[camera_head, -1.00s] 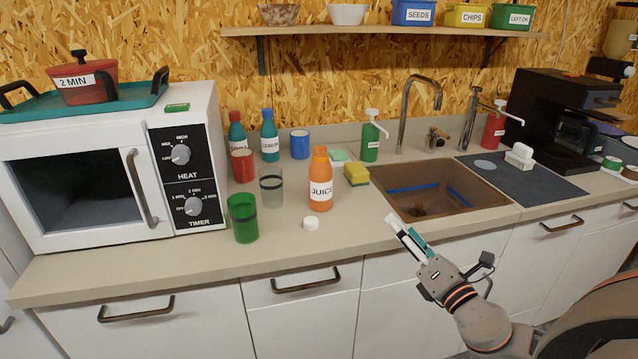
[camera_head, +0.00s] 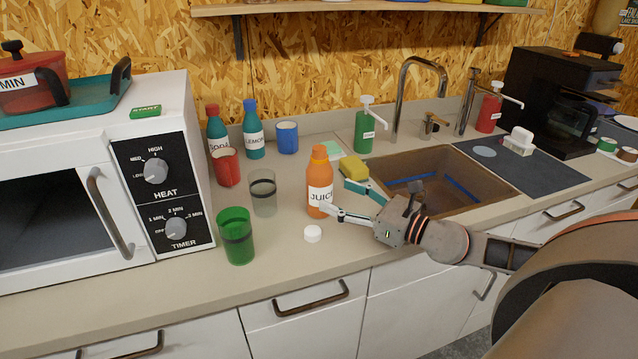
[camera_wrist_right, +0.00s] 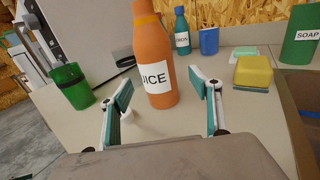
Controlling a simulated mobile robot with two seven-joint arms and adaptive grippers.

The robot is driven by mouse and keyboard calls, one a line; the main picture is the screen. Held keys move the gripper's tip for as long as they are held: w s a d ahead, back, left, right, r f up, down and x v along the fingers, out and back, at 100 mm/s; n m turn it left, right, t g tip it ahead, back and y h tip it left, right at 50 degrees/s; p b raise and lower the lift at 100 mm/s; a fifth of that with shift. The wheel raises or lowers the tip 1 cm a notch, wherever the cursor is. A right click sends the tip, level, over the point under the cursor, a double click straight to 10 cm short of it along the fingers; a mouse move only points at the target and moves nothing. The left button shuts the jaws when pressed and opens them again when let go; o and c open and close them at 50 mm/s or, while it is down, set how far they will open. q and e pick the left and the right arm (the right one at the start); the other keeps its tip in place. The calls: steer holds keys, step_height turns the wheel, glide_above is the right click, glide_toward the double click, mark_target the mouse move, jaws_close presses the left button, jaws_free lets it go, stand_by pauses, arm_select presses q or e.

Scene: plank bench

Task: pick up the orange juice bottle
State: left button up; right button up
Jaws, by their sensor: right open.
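My left gripper is not in view.
A clear glass (camera_head: 263,193) and a green glass (camera_head: 236,238) stand left of the bottle. A yellow sponge (camera_head: 354,168) lies behind the gripper, near the sink (camera_head: 465,180). Red and blue cups and two bottles stand further back. The microwave (camera_head: 90,180) bounds the left.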

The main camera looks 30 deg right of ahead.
mark_target(330, 194)
steer(key=shift+w+a, duration=0.1)
steer(key=shift+w, duration=0.3)
steer(key=shift+w+a+r+p, duration=0.15)
steer(key=shift+w+a+p, duration=0.1)
steer(key=shift+w+p, duration=0.25)
steer(key=shift+p+x, duration=0.8)
steer(key=shift+x, duration=1.2)
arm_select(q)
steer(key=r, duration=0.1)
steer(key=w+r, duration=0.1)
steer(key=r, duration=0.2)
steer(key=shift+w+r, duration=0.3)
arm_select(e)
steer(key=shift+a+f, duration=0.2)
steer(key=shift+f, duration=0.05)
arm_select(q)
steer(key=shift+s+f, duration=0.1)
arm_select(e)
steer(key=c, duration=1.6)
steer(key=shift+r, duration=0.15)
